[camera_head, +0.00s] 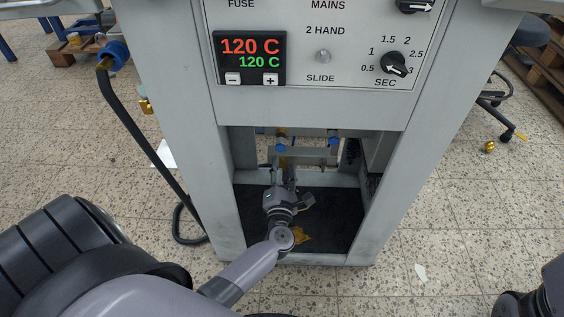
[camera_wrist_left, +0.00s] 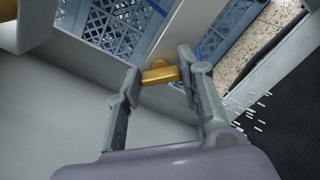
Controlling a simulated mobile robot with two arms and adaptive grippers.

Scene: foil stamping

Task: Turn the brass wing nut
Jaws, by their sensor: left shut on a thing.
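The brass wing nut (camera_wrist_left: 160,74) shows in the left wrist view as a gold piece between the two fingers of my left gripper (camera_wrist_left: 162,76). The fingers are shut on it from both sides. In the head view my left gripper (camera_head: 283,176) reaches into the opening under the machine's panel, and the nut is hidden there behind the gripper and fittings. My right gripper is not in view.
The grey machine frame (camera_head: 190,130) surrounds the opening, with a post on each side. A dark floor plate (camera_head: 340,220) with a yellowish patch lies below my arm. A black hose (camera_head: 135,120) hangs at the left. Open tiled floor lies on both sides.

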